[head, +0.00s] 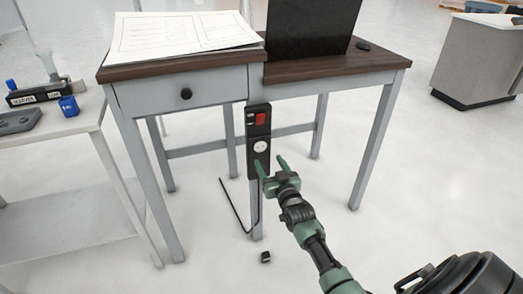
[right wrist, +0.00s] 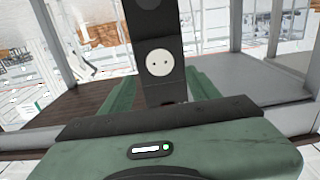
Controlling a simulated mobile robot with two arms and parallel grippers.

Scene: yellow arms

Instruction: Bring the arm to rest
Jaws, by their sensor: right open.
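My right gripper (head: 270,167) is open, with green fingers spread and nothing seen between them. It points at a black panel (head: 259,125) fixed upright at the front of the desk. The panel has a red switch (head: 261,118) and a round white socket (head: 260,146). In the head view the fingertips are just below the socket. The right wrist view shows the socket (right wrist: 159,62) straight ahead, between the two green fingers. I cannot tell whether the fingers touch the panel. My left gripper is not in view.
The desk (head: 180,68) carries papers (head: 180,35), a dark laptop (head: 312,28) and a mouse (head: 363,45). A small black object (head: 265,257) lies on the floor. A white side table (head: 60,130) holds blue items at the left. Floor right of the desk is clear.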

